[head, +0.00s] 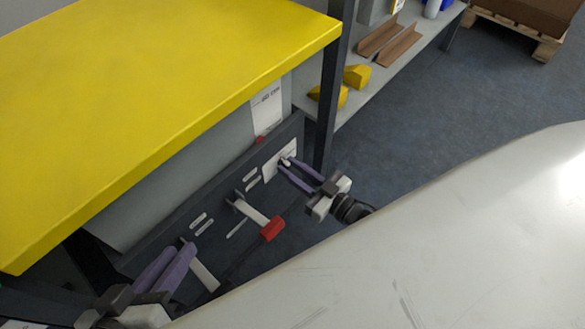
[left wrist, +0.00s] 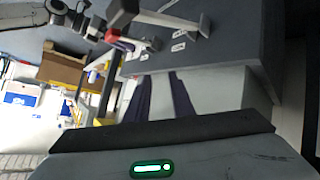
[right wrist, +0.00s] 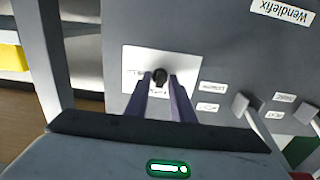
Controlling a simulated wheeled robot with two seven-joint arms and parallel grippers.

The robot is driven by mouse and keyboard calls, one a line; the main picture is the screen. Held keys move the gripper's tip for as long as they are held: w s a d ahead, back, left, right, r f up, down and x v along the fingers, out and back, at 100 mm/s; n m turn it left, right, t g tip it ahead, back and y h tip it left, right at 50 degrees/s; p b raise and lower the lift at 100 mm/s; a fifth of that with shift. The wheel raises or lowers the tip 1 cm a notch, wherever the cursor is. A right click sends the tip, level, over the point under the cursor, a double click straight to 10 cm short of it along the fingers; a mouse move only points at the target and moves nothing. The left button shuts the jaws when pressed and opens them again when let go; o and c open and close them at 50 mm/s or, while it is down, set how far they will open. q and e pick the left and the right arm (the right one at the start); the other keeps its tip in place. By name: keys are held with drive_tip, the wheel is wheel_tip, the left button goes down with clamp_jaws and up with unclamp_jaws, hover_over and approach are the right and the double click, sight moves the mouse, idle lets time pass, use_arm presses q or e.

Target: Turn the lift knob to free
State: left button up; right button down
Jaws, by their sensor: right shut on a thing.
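The lift knob (right wrist: 160,76) is small and dark and sits on a white labelled plate (right wrist: 132,66) on the dark panel. Part of the plate's lettering is hidden by my fingers, and I cannot read the knob's setting. My right gripper (head: 285,164) reaches the plate (head: 271,170) at the panel's right end, and its purple fingers are shut on the knob, one on each side. In the right wrist view the fingertips (right wrist: 160,82) flank it. My left gripper (head: 178,245) is open and empty near the panel's left end; its fingers (left wrist: 163,80) are apart.
A lever with a red end (head: 272,229) sticks out of the panel between my grippers. A pale lever (head: 204,276) is close beside my left gripper. The yellow top (head: 150,90) overhangs the panel (head: 215,215). A dark post (head: 328,105) and a shelf (head: 385,70) stand beyond my right gripper.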

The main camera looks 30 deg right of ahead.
idle(0.5)
drive_tip(key=c, duration=1.8)
unclamp_jaws()
drive_tip(key=shift+c, duration=0.2)
